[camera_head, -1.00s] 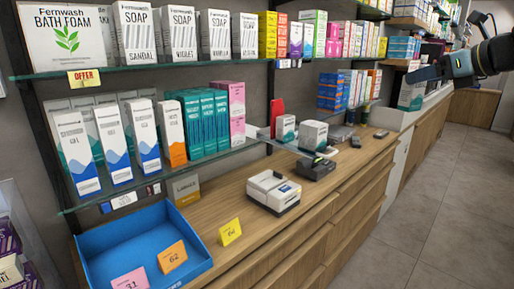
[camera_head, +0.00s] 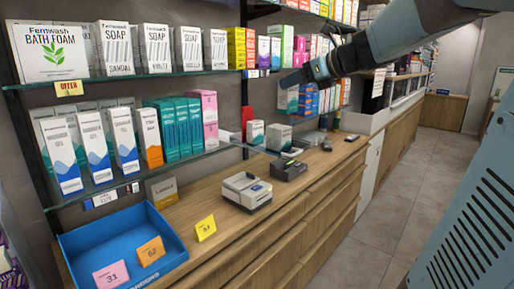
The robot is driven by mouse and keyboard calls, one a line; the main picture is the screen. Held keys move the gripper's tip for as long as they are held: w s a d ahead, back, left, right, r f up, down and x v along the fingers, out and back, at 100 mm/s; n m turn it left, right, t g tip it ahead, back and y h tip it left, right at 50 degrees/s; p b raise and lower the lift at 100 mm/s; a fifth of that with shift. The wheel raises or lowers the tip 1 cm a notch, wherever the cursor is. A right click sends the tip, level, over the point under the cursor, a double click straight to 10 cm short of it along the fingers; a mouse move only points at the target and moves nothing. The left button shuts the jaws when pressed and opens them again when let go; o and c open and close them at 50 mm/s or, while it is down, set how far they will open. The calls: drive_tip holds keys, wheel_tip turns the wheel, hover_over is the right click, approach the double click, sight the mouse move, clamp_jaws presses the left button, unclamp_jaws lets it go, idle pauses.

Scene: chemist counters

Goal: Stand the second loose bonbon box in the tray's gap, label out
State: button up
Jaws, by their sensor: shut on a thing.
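My gripper (camera_head: 293,79) is in the upper middle of the head view, in front of the shelves. It is shut on a small white and teal box (camera_head: 288,101), which hangs below it. I cannot read its label. A blue tray (camera_head: 108,231) lies at the lower left of the counter, well to the left of the gripper. No box is clearly readable as bonbons.
A white and grey device (camera_head: 246,191) and a dark one (camera_head: 288,169) sit on the counter. Glass shelves (camera_head: 165,160) full of boxes overhang its back.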

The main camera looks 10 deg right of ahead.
drive_tip(key=shift+d, duration=0.1)
drive_tip(key=w+a+f, duration=0.2)
drive_tip(key=w+f, duration=0.2)
drive_tip(key=w, duration=0.5)
drive_tip(key=shift+w+f, duration=0.2)
drive_tip(key=shift+f, duration=0.05)
drive_tip(key=w+f, duration=0.1)
drive_tip(key=f, duration=0.1)
drive_tip(key=w+a+f, duration=0.1)
drive_tip(key=w+f, duration=0.1)
drive_tip(key=shift+w+f, duration=0.15)
drive_tip(key=shift+f, duration=0.2)
clamp_jaws()
drive_tip(key=shift+w+a+f, duration=0.1)
drive_tip(key=shift+w+f, duration=0.15)
drive_tip(key=shift+f, duration=0.75)
drive_tip(key=shift+w+f, duration=0.25)
drive_tip(key=shift+f, duration=0.75)
drive_tip(key=shift+f, duration=0.55)
drive_tip(key=o, duration=1)
unclamp_jaws()
drive_tip(key=shift+s+f, duration=0.1)
drive_tip(key=shift+o, duration=0.2)
